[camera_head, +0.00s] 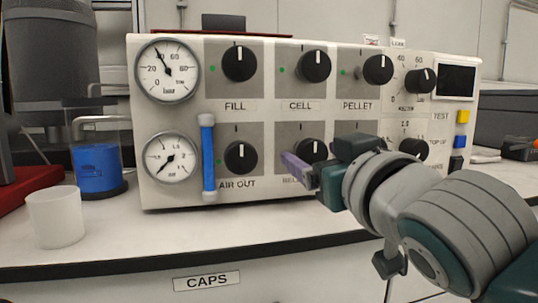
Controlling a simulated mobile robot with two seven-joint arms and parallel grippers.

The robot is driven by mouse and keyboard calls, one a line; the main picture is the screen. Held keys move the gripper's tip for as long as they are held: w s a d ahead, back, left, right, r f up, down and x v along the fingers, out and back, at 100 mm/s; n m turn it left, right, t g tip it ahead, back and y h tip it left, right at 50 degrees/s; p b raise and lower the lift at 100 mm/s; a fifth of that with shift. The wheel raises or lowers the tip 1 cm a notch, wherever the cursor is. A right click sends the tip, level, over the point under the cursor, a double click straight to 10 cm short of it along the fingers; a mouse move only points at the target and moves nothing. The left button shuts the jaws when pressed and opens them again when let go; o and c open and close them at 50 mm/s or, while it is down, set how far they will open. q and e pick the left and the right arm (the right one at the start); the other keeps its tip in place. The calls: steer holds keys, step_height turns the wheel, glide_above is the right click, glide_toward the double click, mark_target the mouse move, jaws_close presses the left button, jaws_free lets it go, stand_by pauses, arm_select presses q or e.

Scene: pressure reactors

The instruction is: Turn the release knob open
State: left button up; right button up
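The release knob (311,148) is a round black dial in the lower row of the white control panel (160,108). Its label, starting "RELE", is partly covered by my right gripper. My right gripper (299,168) reaches in from the right, with purple-grey fingertips at the lower left of the knob. The fingers overlap the knob's lower edge in this view; I cannot tell whether they touch it. The spacing of the fingers is not clear. The knob's pointer mark is hidden or too small to read. My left gripper is not in view.
Black knobs for fill (239,64), cell (314,66), pellet (377,69) and air out (240,157) surround it. A white cup (56,217) is on the counter (205,238), whose front is mostly clear.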

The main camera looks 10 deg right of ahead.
jaws_close()
stand_by(0.4)
